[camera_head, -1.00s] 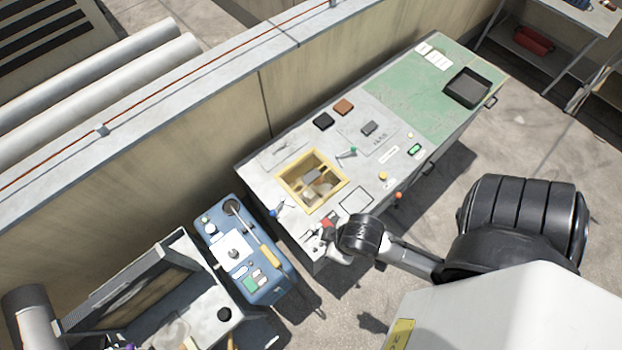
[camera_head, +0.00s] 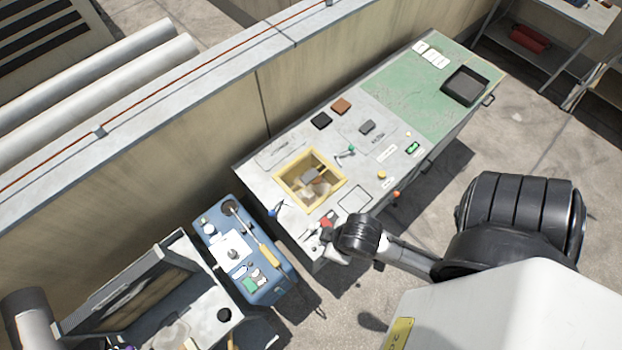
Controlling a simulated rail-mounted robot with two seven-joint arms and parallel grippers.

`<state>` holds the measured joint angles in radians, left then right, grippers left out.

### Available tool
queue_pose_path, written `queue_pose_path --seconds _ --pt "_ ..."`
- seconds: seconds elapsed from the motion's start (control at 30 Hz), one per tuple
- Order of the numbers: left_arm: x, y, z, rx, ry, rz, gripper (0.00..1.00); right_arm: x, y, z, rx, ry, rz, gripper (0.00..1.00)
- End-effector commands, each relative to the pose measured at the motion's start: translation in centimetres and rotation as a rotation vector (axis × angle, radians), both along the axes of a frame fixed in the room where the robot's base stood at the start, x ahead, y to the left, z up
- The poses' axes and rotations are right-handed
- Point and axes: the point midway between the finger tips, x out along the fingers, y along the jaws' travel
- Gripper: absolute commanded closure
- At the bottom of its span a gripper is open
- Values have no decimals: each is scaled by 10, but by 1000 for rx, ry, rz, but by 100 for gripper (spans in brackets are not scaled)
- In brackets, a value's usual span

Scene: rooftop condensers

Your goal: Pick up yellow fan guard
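A yellow square frame (camera_head: 335,190) lies on the grey left part of the workbench. It surrounds a recess or box holding small grey and brown pieces. It is the only yellow guard-like thing I see, but I cannot tell for sure that it is the fan guard. My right arm comes in from the right, and its black wrist is over the bench's near left corner, below the frame and apart from it. My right gripper (camera_head: 322,237) is small and partly hidden by the wrist, so its opening is unclear. My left gripper is not in view.
A wall (camera_head: 200,150) runs behind.

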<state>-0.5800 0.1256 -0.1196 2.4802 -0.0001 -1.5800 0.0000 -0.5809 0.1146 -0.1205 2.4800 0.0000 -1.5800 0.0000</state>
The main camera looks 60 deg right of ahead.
Motion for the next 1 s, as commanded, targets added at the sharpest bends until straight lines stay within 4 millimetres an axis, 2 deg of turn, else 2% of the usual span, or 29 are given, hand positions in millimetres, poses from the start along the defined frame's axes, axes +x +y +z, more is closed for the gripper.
queue_pose_path --seconds 0.07,1.0 --pt "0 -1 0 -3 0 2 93 0 0 0 0 0 0 100" --pt "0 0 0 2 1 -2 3 0 -2 0 -6 -1 3 100"
